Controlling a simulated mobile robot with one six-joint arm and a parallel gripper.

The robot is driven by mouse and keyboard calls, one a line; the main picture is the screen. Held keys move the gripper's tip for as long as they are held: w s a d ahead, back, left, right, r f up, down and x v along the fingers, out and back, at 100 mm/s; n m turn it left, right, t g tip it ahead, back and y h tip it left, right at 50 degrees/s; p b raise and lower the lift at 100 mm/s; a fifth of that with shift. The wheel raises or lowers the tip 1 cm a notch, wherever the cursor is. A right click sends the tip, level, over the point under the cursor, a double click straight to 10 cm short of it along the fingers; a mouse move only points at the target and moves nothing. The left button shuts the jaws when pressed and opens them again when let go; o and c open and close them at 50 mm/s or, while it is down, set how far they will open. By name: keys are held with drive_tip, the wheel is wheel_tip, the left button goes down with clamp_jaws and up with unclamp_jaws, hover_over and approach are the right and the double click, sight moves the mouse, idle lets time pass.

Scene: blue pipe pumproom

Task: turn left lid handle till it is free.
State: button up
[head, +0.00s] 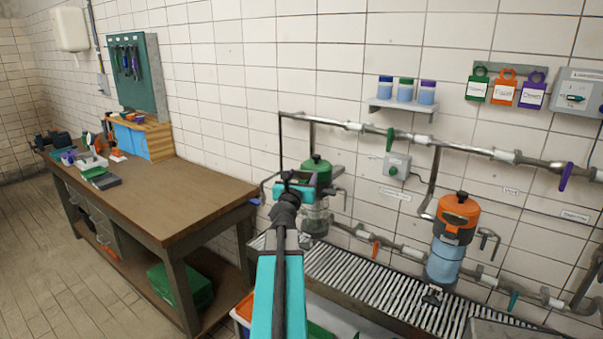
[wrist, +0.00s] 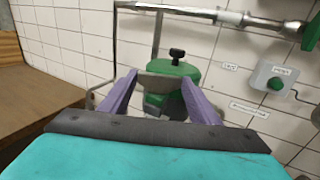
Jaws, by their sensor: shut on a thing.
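The left filter unit has a green lid (head: 317,166) with a black knob on top and a clear bowl (head: 314,222) below, standing against the tiled wall. In the wrist view the green lid (wrist: 190,71) is just beyond my fingertips, with its black knob (wrist: 177,54) upright. A grey lid handle (wrist: 168,82) sticks out toward me between my two purple fingers. My gripper (wrist: 160,84) is shut on this handle from its sides. In the head view my gripper (head: 297,184) covers the handle and part of the lid.
An orange-lidded filter (head: 459,212) stands to the right. Pipes (head: 345,125) run along the wall above, with a green valve lever (head: 390,139). A ribbed drain grate (head: 375,290) lies below. A wooden workbench (head: 165,195) stands at left. A green-button box (head: 396,166) is on the wall.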

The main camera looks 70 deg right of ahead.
idle(0.3)
drive_tip(key=o, duration=1)
drive_tip(key=shift+o, duration=0.2)
drive_tip(key=shift+a, duration=0.15)
